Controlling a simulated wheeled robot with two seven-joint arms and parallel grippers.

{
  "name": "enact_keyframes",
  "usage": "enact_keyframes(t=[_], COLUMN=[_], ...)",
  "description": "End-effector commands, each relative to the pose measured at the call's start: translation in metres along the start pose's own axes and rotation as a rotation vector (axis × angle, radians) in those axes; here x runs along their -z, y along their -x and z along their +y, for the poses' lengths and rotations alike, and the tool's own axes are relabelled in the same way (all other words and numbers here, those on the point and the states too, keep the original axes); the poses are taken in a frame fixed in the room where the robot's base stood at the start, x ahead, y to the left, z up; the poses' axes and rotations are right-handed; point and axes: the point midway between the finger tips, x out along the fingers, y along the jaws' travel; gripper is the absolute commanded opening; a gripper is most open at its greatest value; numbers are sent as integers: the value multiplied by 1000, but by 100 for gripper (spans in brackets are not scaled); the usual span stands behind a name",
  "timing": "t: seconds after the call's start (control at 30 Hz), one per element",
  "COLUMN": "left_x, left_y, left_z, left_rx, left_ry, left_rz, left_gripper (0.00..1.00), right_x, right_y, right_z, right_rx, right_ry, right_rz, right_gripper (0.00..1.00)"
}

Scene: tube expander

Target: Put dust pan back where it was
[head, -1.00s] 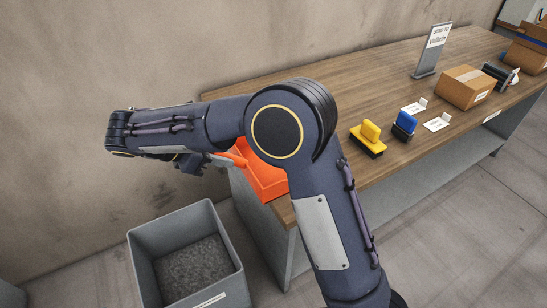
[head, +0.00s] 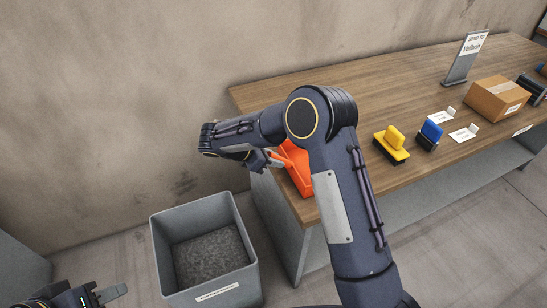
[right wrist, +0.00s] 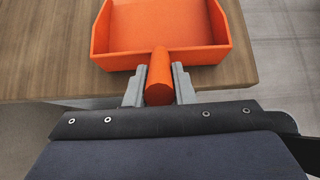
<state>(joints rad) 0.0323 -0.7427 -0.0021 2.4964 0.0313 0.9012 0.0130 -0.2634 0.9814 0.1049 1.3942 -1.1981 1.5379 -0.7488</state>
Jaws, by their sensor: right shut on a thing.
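The orange dust pan (head: 299,168) is at the left end of the wooden table, partly hidden behind my right arm in the head view. In the right wrist view the dust pan (right wrist: 166,28) lies over the table top with its open tray facing away from me. My right gripper (head: 269,158) is shut on its handle, and the handle (right wrist: 159,77) shows between the two fingers in the right wrist view. I cannot tell whether the pan touches the table. My left gripper (head: 110,293) is at the lower left of the head view, empty, low beside the bin; its finger opening is unclear.
A grey bin (head: 207,251) with dark grey contents stands on the floor left of the table (head: 330,84). A yellow brush (head: 392,144), a blue brush (head: 430,133), small white cards, a cardboard box (head: 498,97) and a sign (head: 465,58) stand on the table.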

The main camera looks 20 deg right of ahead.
Motion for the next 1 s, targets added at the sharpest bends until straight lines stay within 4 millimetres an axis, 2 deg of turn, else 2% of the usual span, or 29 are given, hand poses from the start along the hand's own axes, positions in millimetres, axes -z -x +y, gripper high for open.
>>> enact_keyframes(t=[0.37,0.4,0.57,0.87,1.0], left_x=[-1,-1,-1,0,-1], left_y=[-2,-2,-2,0,-2], left_z=[-1,-1,-1,0,-1], left_rx=[0,0,0,0,0], left_ry=[0,0,0,0,0], left_rz=[0,0,0,0,0], left_gripper=[36,36,36,36,36], right_x=[4,4,4,1,2], right_y=[-3,-3,-3,-1,12], right_z=[0,0,0,0,1], right_rx=[-1,-1,-1,-1,-3], right_ry=[-2,-1,-1,-2,-3], right_rz=[-1,1,1,1,0], right_gripper=[0,25,44,44,44])
